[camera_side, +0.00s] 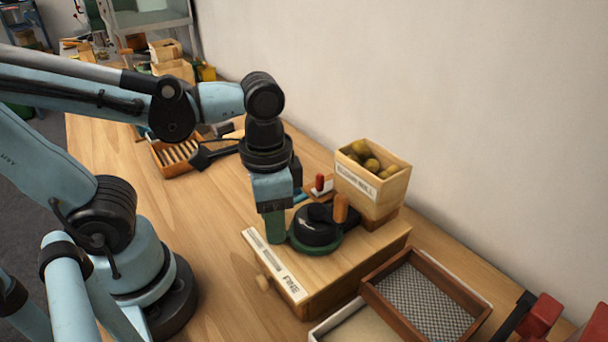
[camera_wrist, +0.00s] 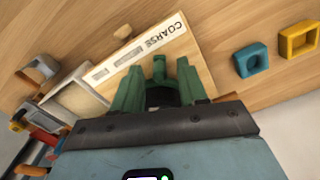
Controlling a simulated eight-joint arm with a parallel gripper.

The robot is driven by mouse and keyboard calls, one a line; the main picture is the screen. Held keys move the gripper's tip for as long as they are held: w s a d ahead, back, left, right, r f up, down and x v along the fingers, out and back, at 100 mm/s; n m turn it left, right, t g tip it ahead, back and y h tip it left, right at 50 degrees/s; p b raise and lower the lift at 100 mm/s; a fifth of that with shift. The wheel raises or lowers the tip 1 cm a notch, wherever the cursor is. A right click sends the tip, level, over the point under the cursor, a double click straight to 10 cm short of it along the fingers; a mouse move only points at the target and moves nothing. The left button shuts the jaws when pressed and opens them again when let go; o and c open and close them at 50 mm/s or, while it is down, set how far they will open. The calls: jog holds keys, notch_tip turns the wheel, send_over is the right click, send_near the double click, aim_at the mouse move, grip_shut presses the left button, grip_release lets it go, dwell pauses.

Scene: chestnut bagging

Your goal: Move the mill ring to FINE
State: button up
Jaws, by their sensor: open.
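The mill has a wooden body (camera_side: 345,268) with a black round top (camera_side: 316,228) and a wooden crank handle (camera_side: 340,208). Its green mill ring (camera_side: 300,243) sits around the base of the black top. In the wrist view the ring's green tab (camera_wrist: 159,68) points toward the white label strip (camera_wrist: 130,52), where COARSE is readable at the right end; smaller marks lie left of it, and FINE is not legible. My gripper (camera_side: 276,232) is low at the ring's left side. Its green fingers (camera_wrist: 158,88) are open, one on each side of the tab; contact cannot be told.
A wooden hopper box (camera_side: 375,195) with chestnuts stands behind the mill. A mesh-bottomed sieve tray (camera_side: 470,290) and a pale tray (camera_side: 335,325) lie front right. Blue (camera_wrist: 251,60) and yellow (camera_wrist: 299,40) square rings lie on the table. Bare table lies left of the mill.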

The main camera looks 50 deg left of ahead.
aim_at(300, 268)
jog(key=shift+c, duration=0.2)
grip_shut()
jog(key=shift+d, duration=0.1)
jog(key=d+n, duration=0.1)
jog(key=n, duration=0.2)
jog(key=shift+s+d, duration=0.35)
jog(key=shift+s, duration=0.05)
jog(key=d+n, duration=0.1)
jog(key=n, duration=0.1)
jog(key=shift+d+n, duration=0.35)
jog(key=shift+n, duration=0.05)
jog(key=n, duration=0.1)
jog(key=d+n, duration=0.1)
jog(key=shift+d+n, duration=0.25)
jog(key=shift+n, duration=0.05)
jog(key=shift+w+d+n, duration=0.2)
jog(key=shift+d+n, duration=0.25)
jog(key=shift+n, duration=0.45)
jog(key=shift+w+d+n, duration=0.2)
jog(key=shift+d+n, duration=0.25)
jog(key=shift+n, duration=0.45)
jog(key=shift+d, duration=0.1)
